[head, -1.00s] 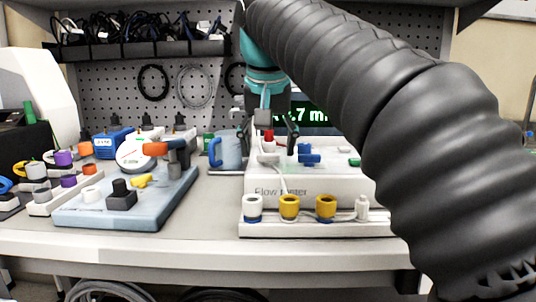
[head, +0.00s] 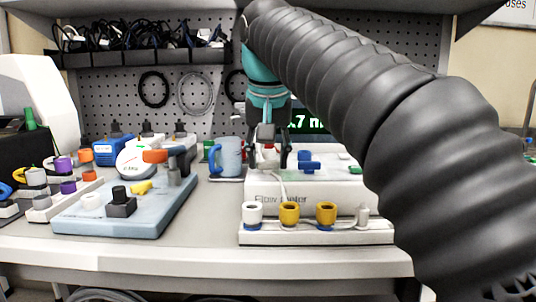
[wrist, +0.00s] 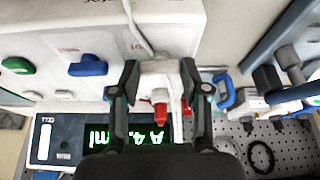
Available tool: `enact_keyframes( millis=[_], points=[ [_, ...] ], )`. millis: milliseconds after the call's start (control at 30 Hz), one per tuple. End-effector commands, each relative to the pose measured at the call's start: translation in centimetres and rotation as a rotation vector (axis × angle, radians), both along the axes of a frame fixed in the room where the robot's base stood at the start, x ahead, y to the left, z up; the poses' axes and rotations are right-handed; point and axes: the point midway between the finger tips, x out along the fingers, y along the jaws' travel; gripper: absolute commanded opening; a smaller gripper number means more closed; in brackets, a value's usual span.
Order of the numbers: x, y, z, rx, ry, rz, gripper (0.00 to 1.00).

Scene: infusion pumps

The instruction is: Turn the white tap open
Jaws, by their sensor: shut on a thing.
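The flow meter (head: 340,192) is a white box with "Flow meter" on its front. My gripper (head: 268,160) is low over its left part. In the wrist view my gripper (wrist: 160,70) has its two fingers on either side of the white tap (wrist: 159,82), shut on it. The fingers hide the tap's sides, and its turn angle is hard to tell. A red piece (wrist: 159,108) shows beside the white tap. A blue tap (head: 309,166) stands to the right on the box, and it also shows in the wrist view (wrist: 88,66).
A lit display (head: 305,122) stands behind the box. A blue mug (head: 228,157) is close on the left. A pale blue board (head: 125,205) with fittings lies further left. A strip with white and yellow sockets (head: 315,232) is in front.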

Motion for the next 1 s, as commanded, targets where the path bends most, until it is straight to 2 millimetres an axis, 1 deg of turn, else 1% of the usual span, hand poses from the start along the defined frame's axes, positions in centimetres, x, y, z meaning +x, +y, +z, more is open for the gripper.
enact_keyframes(
  millis=[267,700,1000],
  points=[
    [0.01,-0.22,0.22,0.0,0.003,0.149,0.11],
    [0.19,-0.51,0.07,0.0,0.001,0.537,0.11],
    [0.31,-0.58,-0.04,0.0,0.001,0.743,0.11]
  ],
)
